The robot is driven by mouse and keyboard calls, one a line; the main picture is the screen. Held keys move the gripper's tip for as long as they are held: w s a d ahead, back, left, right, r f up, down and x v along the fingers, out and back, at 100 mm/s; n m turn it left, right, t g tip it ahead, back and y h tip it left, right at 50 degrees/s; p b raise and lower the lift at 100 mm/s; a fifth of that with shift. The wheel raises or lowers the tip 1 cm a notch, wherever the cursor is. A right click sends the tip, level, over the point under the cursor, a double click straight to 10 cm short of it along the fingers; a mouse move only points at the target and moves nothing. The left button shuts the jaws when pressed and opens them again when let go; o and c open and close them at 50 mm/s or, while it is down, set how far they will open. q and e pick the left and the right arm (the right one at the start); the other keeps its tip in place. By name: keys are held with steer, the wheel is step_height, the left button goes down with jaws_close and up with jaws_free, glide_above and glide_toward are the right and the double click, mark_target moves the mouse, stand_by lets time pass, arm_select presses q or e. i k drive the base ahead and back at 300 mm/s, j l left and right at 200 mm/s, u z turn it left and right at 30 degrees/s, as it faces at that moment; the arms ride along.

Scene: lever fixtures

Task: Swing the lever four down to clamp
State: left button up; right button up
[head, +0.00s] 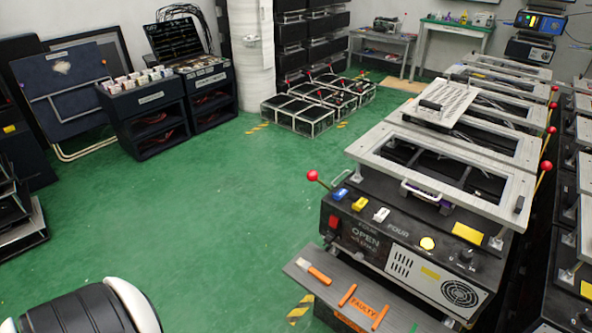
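The nearest fixture (375,225) stands at the right, a black box marked "FOUR" and "OPEN". I cannot tell for certain which knob is lever four. Neither of my grippers shows in the head view.
More framed fixtures (510,72) with red knobs run back in a row behind it. A grey plate (300,264) with orange-marked parts and a "FAULTY" label (365,299) sits in front. Green floor (220,220) is open to the left; black racks (150,130) stand at the back left.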

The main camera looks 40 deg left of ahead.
mark_target(312, 175)
steer(key=j, duration=2.65)
